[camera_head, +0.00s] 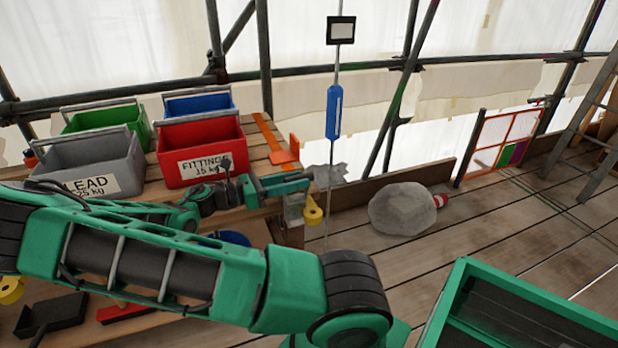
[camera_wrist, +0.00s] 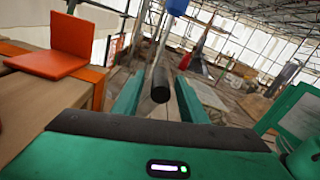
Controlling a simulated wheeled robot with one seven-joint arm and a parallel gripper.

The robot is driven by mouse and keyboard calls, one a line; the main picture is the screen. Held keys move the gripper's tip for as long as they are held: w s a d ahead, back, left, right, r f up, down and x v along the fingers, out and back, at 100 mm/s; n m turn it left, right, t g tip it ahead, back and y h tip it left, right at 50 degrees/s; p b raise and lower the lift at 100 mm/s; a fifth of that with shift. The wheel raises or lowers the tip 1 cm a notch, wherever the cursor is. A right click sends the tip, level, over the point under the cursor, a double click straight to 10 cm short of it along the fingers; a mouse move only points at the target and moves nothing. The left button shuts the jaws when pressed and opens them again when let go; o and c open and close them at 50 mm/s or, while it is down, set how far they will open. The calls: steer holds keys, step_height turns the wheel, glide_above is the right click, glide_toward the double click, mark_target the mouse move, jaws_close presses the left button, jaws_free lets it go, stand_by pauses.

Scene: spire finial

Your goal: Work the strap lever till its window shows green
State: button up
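My gripper (camera_wrist: 158,97) shows in the wrist view with its two green fingers apart. A dark cylinder (camera_wrist: 160,86) lies end-on between them, with gaps on both sides; I cannot tell what it belongs to. In the head view my gripper (camera_head: 300,182) is at the bench's right end. An orange strap (camera_head: 265,130) runs over the bench to an orange L-shaped plate (camera_head: 284,157), which stands left of my fingers in the wrist view (camera_wrist: 58,55). I cannot make out for certain which part is the lever. No green window shows on the orange parts.
Grey (camera_head: 90,165), red (camera_head: 201,150), green (camera_head: 108,120) and blue (camera_head: 198,103) bins stand on the bench. A blue cylinder (camera_head: 333,112) and a black-framed white panel (camera_head: 341,30) are on a thin vertical line near my gripper. Open floor lies to the right, with a grey sack (camera_head: 402,208).

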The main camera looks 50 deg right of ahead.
mark_target(312, 177)
steer(key=shift+x, duration=2.6)
steer(key=shift+c, duration=0.6)
jaws_close()
